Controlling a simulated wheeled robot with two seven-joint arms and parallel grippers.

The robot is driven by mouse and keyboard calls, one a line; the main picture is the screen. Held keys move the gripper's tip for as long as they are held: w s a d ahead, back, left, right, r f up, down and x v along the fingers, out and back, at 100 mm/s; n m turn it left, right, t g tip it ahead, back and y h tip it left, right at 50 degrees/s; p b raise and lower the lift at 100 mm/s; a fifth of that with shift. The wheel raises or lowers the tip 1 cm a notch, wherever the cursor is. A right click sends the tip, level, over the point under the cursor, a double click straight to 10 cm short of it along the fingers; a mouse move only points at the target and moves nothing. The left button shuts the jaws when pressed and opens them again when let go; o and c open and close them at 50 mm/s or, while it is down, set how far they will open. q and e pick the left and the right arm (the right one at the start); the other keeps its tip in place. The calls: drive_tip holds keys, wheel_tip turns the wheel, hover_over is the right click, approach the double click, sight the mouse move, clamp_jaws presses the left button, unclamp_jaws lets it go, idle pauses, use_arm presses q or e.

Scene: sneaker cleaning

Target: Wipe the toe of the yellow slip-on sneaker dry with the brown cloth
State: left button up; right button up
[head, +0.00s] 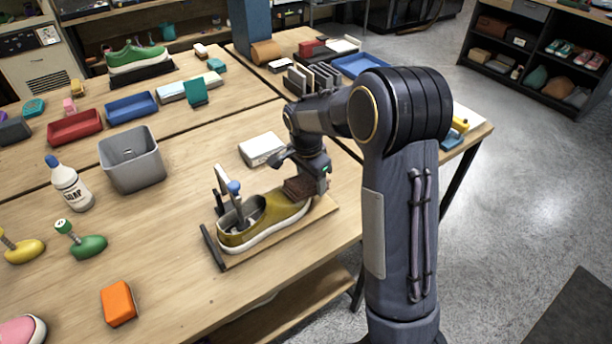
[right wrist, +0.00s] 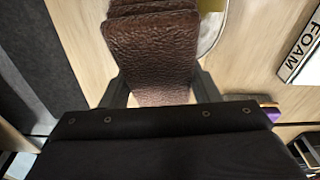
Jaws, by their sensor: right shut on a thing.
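The yellow slip-on sneaker (head: 265,222) sits on a wooden board on the table, with its toe pointing right. A grey upright holder with a blue knob (head: 235,187) stands at its opening. My right gripper (head: 302,184) is over the toe end, shut on the folded brown cloth (head: 298,190). The cloth is at the top of the toe; whether it presses on the shoe I cannot tell. In the right wrist view the cloth (right wrist: 155,48) fills the space between the fingers, and a bit of the sneaker (right wrist: 212,30) shows beyond it. My left gripper is out of view.
A white box (head: 262,148), marked FOAM in the right wrist view (right wrist: 304,48), lies just behind the sneaker. A grey bin (head: 132,160), a soap bottle (head: 70,184), a green-handled tool (head: 85,243) and an orange block (head: 118,303) stand to the left. The table's right edge is close.

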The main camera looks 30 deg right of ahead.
drive_tip(key=shift+s+d, duration=0.1)
drive_tip(key=shift+s, duration=0.55)
drive_tip(key=shift+w, duration=0.15)
drive_tip(key=shift+w, duration=0.3)
drive_tip(key=shift+w+a+p, duration=0.15)
drive_tip(key=shift+w+p, duration=0.15)
drive_tip(key=shift+w, duration=0.4)
drive_tip(key=shift+w+a+p, duration=0.15)
drive_tip(key=shift+w+p, duration=0.15)
drive_tip(key=shift+w, duration=0.55)
